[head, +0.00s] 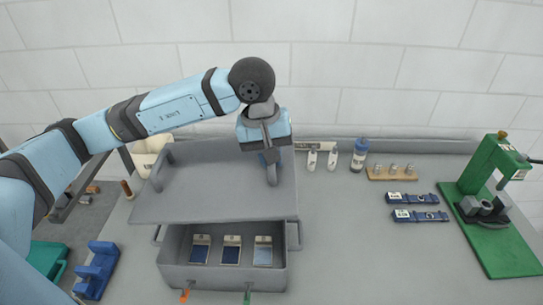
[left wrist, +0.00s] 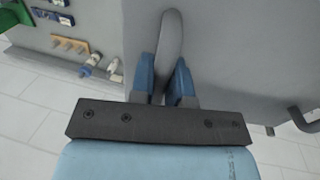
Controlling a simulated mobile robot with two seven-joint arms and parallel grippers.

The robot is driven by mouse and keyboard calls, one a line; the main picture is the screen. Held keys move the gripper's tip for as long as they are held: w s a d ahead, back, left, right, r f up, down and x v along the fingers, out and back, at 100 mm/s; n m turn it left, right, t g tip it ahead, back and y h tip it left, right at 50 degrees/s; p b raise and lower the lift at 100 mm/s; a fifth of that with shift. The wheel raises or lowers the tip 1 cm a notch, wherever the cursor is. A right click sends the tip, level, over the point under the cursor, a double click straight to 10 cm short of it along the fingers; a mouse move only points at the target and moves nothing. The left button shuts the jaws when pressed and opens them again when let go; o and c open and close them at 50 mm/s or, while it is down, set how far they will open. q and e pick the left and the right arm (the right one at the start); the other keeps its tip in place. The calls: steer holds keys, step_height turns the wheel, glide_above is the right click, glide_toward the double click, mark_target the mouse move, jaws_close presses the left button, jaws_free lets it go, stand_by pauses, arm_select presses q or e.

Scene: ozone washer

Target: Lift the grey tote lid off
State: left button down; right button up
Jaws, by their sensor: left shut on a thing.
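The grey tote lid (head: 215,190) is a flat panel with two bar handles, seen above and behind the grey tote (head: 175,277). My left gripper (head: 270,158) is shut on the lid's right handle (head: 272,177). In the left wrist view, the blue fingers of my left gripper (left wrist: 163,88) sit on both sides of this handle (left wrist: 170,40). The lid's left handle (head: 160,165) is free. The tote's front part is uncovered and shows three labelled blue packs (head: 231,250) inside. The lid hides the tote's rear. My right gripper is not in view.
A green press (head: 490,195) stands at the right. Two blue tools (head: 415,198), a wooden block with small weights (head: 392,172) and small bottles (head: 359,155) lie on the bench. A blue holder (head: 97,270) is left of the tote.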

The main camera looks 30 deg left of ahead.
arm_select(q)
steer(key=shift+r, duration=4.4)
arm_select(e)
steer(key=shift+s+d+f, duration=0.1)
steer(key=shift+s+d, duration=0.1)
